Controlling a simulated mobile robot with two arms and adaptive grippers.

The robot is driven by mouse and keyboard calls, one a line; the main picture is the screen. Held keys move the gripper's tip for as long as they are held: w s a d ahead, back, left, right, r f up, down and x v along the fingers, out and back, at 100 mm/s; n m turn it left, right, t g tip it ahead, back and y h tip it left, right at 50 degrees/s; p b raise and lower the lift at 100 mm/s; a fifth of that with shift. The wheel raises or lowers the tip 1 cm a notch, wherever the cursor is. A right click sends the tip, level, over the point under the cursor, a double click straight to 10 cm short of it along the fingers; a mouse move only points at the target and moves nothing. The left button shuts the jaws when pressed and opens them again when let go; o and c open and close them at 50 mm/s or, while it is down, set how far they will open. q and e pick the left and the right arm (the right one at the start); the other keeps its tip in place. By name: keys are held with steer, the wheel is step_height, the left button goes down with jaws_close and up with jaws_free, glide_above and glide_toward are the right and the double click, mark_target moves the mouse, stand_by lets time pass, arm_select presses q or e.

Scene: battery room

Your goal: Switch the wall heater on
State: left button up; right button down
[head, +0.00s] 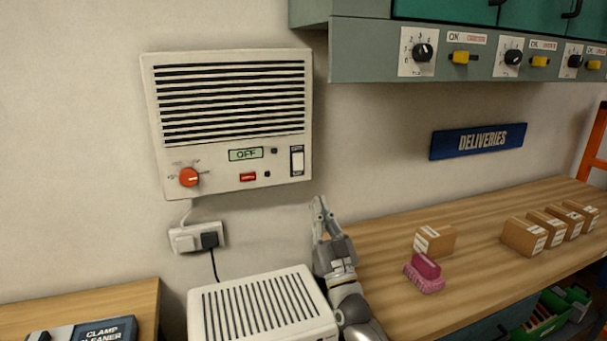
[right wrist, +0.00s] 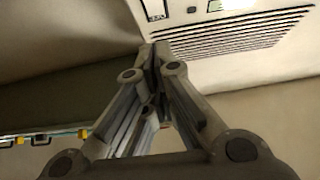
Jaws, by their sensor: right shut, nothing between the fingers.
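The white wall heater (head: 232,120) hangs on the wall at left centre in the head view. Its display (head: 245,154) reads OFF. An orange-red knob (head: 189,177) is at its lower left, and a white rocker switch (head: 297,161) in a dark frame is at its lower right. A small red label (head: 248,177) sits under the display. My right gripper (head: 319,203) is shut and empty, below and slightly right of the heater's lower right corner, pointing up. In the right wrist view the shut fingertips (right wrist: 153,47) show near the heater's panel (right wrist: 208,30), apparently not touching it. My left gripper is not in view.
A wall socket (head: 185,239) with a dark plug is under the heater. A white slatted unit (head: 262,310) stands below. Green cabinets (head: 350,58) with knobs and yellow switches overhang at upper right. A wooden bench (head: 390,275) holds cartons (head: 435,241) and a pink sponge-like item (head: 426,280).

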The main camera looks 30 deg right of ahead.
mark_target(298, 162)
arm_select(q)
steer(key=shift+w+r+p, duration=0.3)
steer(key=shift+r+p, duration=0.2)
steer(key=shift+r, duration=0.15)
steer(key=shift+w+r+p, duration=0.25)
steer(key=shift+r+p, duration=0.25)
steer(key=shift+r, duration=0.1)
arm_select(e)
steer(key=shift+w+d+r, duration=0.4)
steer(key=shift+w+r, duration=0.35)
steer(key=shift+w, duration=0.9)
steer(key=shift+w+d+r, duration=0.4)
steer(key=shift+w+r, duration=0.35)
steer(key=shift+w, duration=0.95)
steer(key=shift+w+d+r, duration=0.4)
steer(key=shift+w+r, duration=0.35)
steer(key=shift+w, duration=0.9)
steer(key=shift+w+d+f+b, duration=0.1)
steer(key=shift+w+f+b, duration=0.4)
steer(key=shift+b, duration=0.75)
steer(key=shift+r+p, duration=0.2)
steer(key=shift+p, duration=0.15)
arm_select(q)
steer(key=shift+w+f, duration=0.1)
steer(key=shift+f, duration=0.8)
arm_select(e)
steer(key=shift+s, duration=0.1)
